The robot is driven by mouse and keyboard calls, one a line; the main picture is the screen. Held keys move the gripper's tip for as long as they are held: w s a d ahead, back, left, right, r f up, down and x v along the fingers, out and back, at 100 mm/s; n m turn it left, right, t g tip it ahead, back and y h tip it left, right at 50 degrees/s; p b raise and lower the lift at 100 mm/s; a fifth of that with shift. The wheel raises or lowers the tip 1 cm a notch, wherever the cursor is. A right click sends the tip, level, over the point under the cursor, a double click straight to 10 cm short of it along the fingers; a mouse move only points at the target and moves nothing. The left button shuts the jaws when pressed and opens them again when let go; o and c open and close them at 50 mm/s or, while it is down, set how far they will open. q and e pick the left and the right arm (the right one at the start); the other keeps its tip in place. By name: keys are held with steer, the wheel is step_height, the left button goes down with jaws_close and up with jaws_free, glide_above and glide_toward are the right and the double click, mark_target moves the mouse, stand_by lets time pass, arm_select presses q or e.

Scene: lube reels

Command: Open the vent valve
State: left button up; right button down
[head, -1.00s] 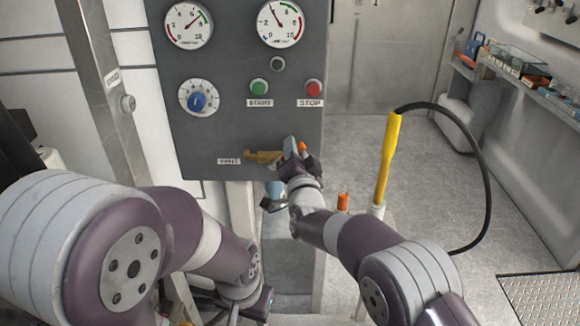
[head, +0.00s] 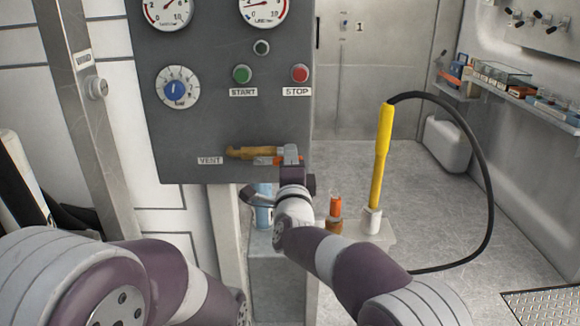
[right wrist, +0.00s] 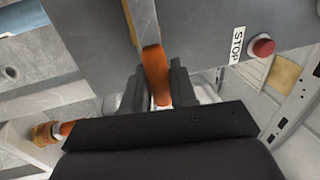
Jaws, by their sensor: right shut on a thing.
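The vent valve has a brass body (head: 245,153) beside the VENT label (head: 209,160), low on the grey control panel. Its orange lever (head: 264,161) shows just below and right of the brass body, lying roughly level. My right gripper (head: 289,156) is at the lever's right end, by the panel's lower right edge. In the right wrist view the orange lever (right wrist: 156,73) stands between the two dark fingers (right wrist: 160,88), which are shut on it. The gripper hides part of the lever. My left arm shows at the lower left; its gripper is out of view.
Above the valve are a blue-knobbed dial (head: 174,91), a green START button (head: 242,74) and a red STOP button (head: 300,74). Right of my right arm stands a yellow tool (head: 382,150) with a black hose (head: 488,180).

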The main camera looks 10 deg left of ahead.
steer(key=shift+f, duration=0.2)
stand_by(0.4)
steer(key=c, duration=1)
jaws_free()
steer(key=shift+c, duration=0.2)
steer(key=v, duration=1.2)
steer(key=shift+s+p, duration=0.35)
steer(key=shift+p, duration=0.1)
